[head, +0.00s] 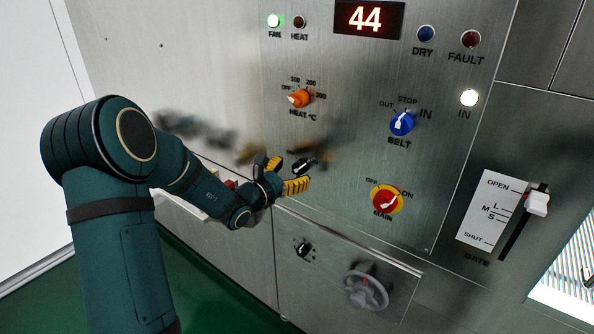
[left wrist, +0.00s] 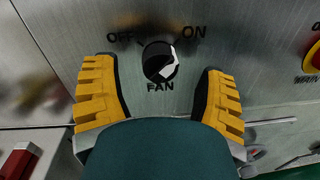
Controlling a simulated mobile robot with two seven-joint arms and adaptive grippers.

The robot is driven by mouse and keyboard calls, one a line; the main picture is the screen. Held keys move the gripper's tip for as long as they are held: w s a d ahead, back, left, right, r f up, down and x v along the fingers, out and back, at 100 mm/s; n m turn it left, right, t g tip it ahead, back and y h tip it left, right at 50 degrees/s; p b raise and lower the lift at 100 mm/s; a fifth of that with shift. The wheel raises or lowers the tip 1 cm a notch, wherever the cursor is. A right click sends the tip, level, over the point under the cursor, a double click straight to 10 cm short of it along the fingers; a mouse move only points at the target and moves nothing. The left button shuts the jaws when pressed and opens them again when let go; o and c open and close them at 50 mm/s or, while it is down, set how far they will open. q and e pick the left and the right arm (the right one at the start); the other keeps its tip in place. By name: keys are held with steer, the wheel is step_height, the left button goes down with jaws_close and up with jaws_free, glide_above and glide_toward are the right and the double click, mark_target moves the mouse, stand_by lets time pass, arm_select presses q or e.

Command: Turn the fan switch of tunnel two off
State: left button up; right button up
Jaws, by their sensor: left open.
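The fan switch (head: 303,166) is a small black rotary knob on the grey metal panel. In the left wrist view the knob (left wrist: 160,62) has FAN printed below it, OFF at its upper left and ON at its upper right. Its white mark points to the upper right, toward ON. My left gripper (head: 285,174) is open with its yellow-padded fingers near the knob. In the left wrist view the fingers (left wrist: 160,72) stand on either side of the knob, with gaps on both sides. My right gripper is not in view. No tunnel number can be read.
Nearby stand the orange heat knob (head: 299,98), blue belt knob (head: 402,123) and red main switch (head: 387,200) on yellow. A grey handwheel (head: 367,287) sits below, and a gate lever (head: 537,203) at right.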

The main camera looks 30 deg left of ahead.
arm_select(q)
steer(key=shift+w+d, duration=0.2)
steer(key=shift+w, duration=1)
steer(key=c, duration=1.2)
steer(key=shift+c, duration=0.2)
